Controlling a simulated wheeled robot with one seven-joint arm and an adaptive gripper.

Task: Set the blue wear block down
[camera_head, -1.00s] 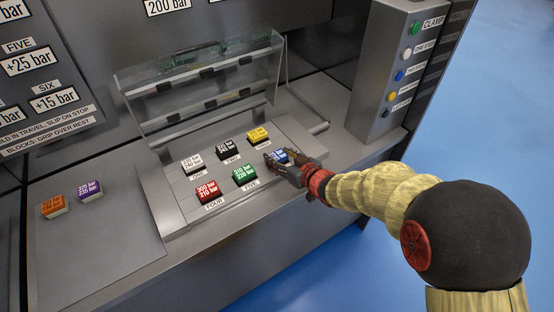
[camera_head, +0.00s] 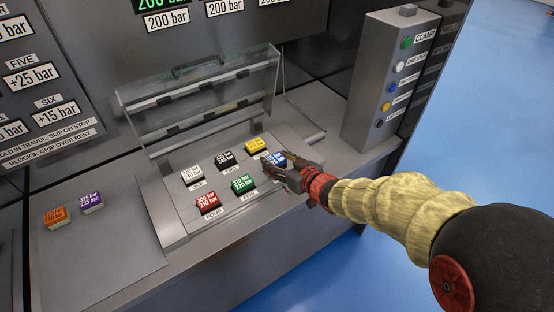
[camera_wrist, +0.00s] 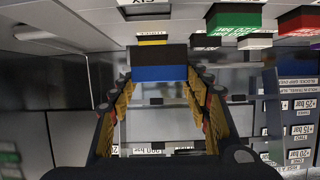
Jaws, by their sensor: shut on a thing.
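The blue wear block (camera_head: 274,159) is at the right end of the sloped block rest (camera_head: 172,222), just to the right of and in front of the yellow block (camera_head: 255,145). My gripper (camera_head: 279,166) is shut on it, coming from the right. In the wrist view the blue block (camera_wrist: 158,73) sits between the two fingers (camera_wrist: 160,88), its lower face blue and its upper face dark. Whether it touches the rest is hard to tell, as the fingers hide its base and the label below it.
On the rest are a white block (camera_head: 191,174), a black block (camera_head: 225,158), a red block (camera_head: 208,204) and a green block (camera_head: 243,183). A clear raised guard (camera_head: 200,95) stands behind. Orange (camera_head: 54,215) and purple (camera_head: 91,202) blocks lie at left. A button box (camera_head: 385,90) stands at right.

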